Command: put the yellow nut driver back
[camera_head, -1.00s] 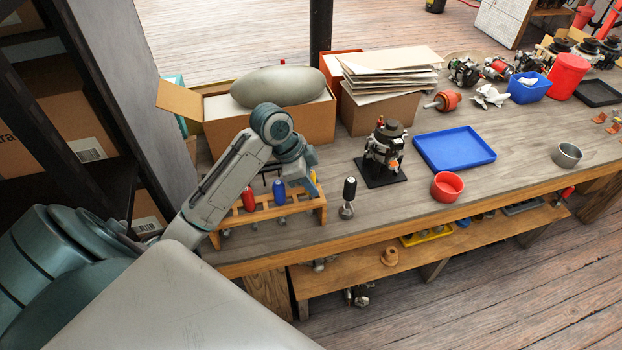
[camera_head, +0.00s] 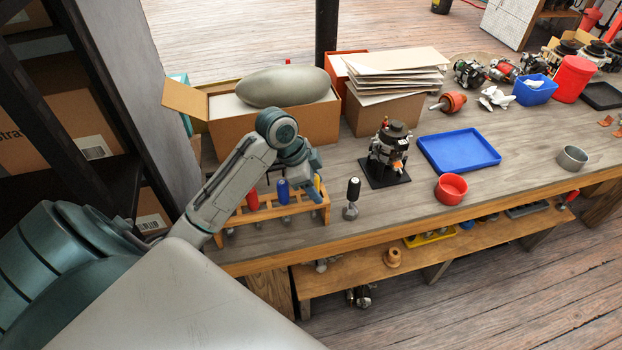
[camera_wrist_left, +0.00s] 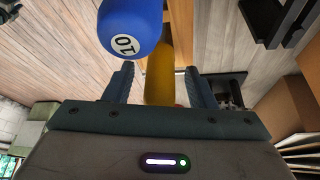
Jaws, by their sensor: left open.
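The yellow nut driver (camera_head: 317,183) stands at the right end of the wooden tool rack (camera_head: 262,214), partly hidden behind my left gripper (camera_head: 308,186). In the left wrist view, its yellow handle (camera_wrist_left: 160,75) lies between the two spread fingers of my left gripper (camera_wrist_left: 160,88). The gripper is open, and no clear contact with the handle shows. The driver's lower end is hidden, so I cannot tell how fully it is seated. My right gripper is out of view.
A blue driver (camera_head: 283,191), marked 10 in the wrist view (camera_wrist_left: 128,30), and a red driver (camera_head: 252,199) stand in the same rack. A black-handled tool (camera_head: 352,195) stands just right of it. An alternator on a black stand (camera_head: 388,155) and cardboard box (camera_head: 270,128) are close by.

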